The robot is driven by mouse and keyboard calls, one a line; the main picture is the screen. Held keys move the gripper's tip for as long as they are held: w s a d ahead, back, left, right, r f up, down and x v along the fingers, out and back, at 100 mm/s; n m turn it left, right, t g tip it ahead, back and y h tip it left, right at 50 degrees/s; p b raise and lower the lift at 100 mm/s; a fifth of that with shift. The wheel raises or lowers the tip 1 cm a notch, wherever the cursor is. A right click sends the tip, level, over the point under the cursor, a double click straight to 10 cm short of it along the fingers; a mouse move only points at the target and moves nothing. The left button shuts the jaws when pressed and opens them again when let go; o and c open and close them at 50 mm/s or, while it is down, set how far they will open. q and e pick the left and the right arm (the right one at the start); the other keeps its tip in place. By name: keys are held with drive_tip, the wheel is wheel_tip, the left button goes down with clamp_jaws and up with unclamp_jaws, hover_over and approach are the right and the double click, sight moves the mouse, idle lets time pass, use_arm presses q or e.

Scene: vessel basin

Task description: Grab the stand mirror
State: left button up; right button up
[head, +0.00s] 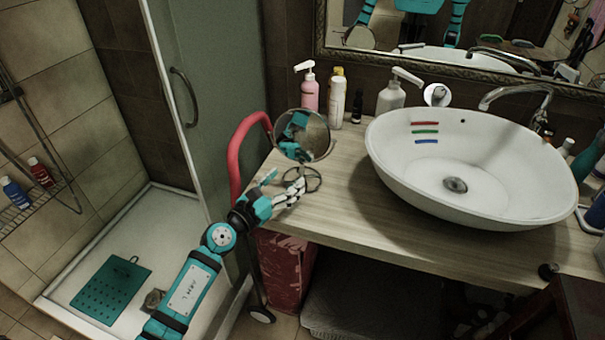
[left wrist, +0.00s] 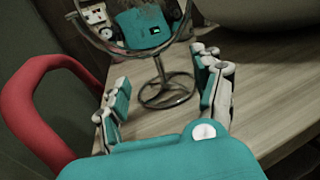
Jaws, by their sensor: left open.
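The stand mirror (head: 302,136) stands upright near the left end of the wooden counter, with a round mirror face on a thin stem and a ring-shaped wire base. In the left wrist view its stem and base (left wrist: 166,90) stand ahead, between and beyond the fingertips. My left gripper (head: 285,188) is at the counter's front left edge, close to the mirror's base. It is open, and its two fingers (left wrist: 160,92) are spread wide with nothing between them. My right gripper does not show in either view.
A white basin (head: 470,205) fills the counter's right side. A pink pump bottle (head: 310,92), a white bottle (head: 337,102) and a white dispenser (head: 391,97) stand behind the mirror. A red curved handle (head: 237,160) rises beside the counter's left end.

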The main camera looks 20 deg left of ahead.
sight(301, 165)
use_arm(q)
drive_tip(key=x, duration=0.7)
drive_tip(key=shift+w, duration=0.25)
drive_tip(key=shift+s, duration=0.1)
drive_tip(key=shift+c, duration=0.2)
clamp_jaws()
drive_tip(key=shift+r, duration=0.1)
